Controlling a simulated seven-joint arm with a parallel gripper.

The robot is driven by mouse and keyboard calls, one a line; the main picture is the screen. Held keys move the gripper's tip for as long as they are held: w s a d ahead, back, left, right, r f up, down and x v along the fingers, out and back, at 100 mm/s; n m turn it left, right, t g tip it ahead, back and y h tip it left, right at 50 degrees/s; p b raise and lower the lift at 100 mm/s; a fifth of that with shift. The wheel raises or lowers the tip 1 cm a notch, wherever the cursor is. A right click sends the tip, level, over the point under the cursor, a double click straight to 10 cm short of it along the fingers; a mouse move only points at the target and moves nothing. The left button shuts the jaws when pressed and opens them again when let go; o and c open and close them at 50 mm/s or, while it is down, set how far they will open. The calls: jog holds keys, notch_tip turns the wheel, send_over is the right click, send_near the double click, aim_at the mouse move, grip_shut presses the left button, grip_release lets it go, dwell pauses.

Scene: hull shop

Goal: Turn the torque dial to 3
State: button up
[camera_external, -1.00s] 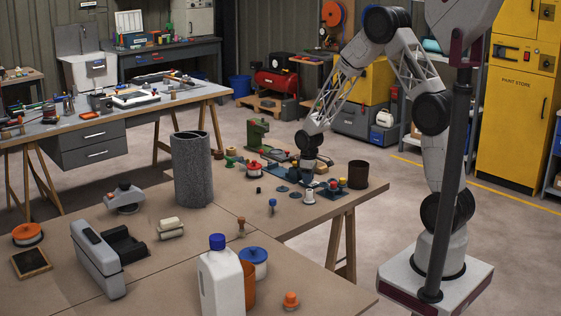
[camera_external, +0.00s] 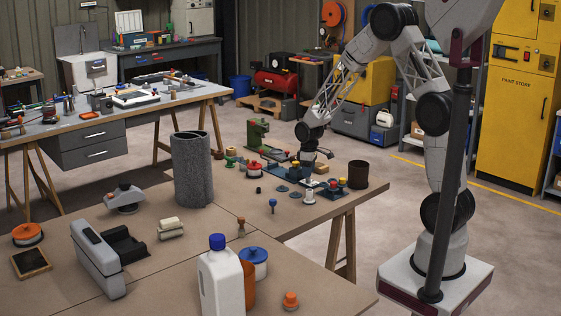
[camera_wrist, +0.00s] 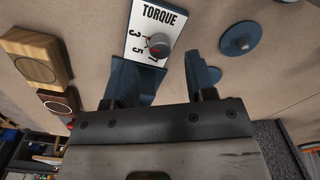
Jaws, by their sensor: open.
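The torque dial is a round grey knob (camera_wrist: 159,42) on a white plate (camera_wrist: 148,14) marked TORQUE, with 3, 5 and 7 around the knob in the wrist view. The left finger overlaps the plate's lower edge.
A blue round piece (camera_wrist: 240,38) lies right of the plate, and wooden blocks (camera_wrist: 36,58) lie left in the wrist view. A grey cylinder (camera_external: 192,170) and a brown cup (camera_external: 358,174) stand on the table (camera_external: 225,205). Bare tabletop surrounds the plate.

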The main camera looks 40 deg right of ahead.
aim_at(308, 180)
jog(key=shift+r, duration=2.2)
jog(key=shift+m, duration=0.3)
jog(key=shift+a+m, duration=0.1)
jog(key=shift+m, duration=1.7)
jog(key=shift+f, duration=3.9)
jog(key=c, duration=0.9)
